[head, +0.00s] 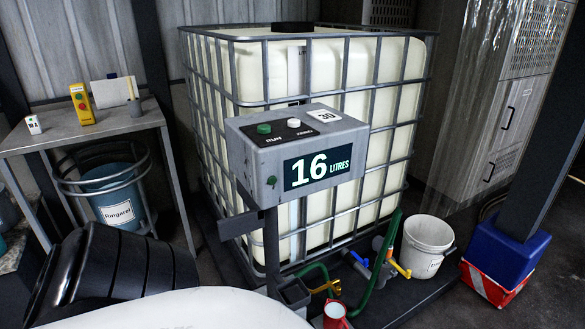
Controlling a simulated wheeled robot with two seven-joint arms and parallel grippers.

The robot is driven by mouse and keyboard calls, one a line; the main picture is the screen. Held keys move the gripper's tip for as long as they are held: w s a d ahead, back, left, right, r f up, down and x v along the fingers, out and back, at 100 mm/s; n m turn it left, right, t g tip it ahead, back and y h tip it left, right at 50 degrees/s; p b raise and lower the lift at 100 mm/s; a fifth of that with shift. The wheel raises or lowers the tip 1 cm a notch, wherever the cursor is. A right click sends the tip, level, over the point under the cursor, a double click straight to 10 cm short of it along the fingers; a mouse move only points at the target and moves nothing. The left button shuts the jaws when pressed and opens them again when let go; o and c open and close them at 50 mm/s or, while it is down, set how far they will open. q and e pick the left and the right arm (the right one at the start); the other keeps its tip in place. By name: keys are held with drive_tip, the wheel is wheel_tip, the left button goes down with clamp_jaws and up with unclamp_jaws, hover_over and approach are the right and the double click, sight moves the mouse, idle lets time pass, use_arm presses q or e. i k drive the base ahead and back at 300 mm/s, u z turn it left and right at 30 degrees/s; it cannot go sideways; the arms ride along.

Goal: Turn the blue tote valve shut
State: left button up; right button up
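The white tote (330,75) stands in a grey wire cage in the middle of the head view. Low at its front right is a small valve with a blue handle (358,259). The blue handle lies slanted near the pipework and a green hose (384,262). It is too small to tell whether the valve is open or shut. Yellow handles show on either side of it, one at the right (400,270) and one lower left (329,287). Neither of my grippers is in view.
A grey meter box (263,160) reading 16 litres stands on a post before the tote. A white bucket (428,237) sits right of the valves, and a red vessel (335,316) in front. A blue-and-red post base (505,255) is at right, a metal table (85,130) at left.

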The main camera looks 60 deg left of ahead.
sight(364, 263)
drive_tip(key=u, duration=0.3)
drive_tip(key=i, duration=3.35)
drive_tip(key=u, duration=4.2)
